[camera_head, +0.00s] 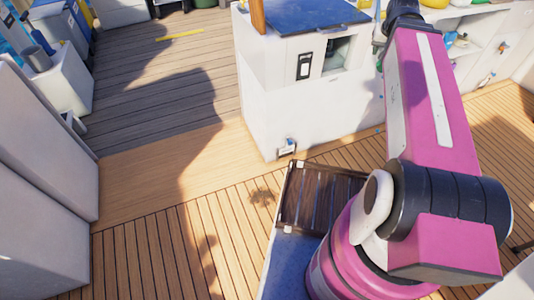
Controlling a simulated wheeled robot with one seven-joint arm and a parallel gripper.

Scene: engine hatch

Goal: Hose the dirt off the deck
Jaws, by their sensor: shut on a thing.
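The wooden plank deck (150,245) fills the floor of the head view. A brown dirt patch (262,196) lies on it near the middle, in front of a white cabinet. My pink and black arm reaches up along the right side, and its far end runs out of the top of the picture. My gripper is not in view, so I cannot see what is in it. I cannot make out a hose or a nozzle.
The white cabinet (285,110) with a blue top (305,14) stands beyond the dirt. Grey cushioned blocks (40,190) line the left edge. White shelving (490,45) with small items is at the upper right. The deck at centre left is clear.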

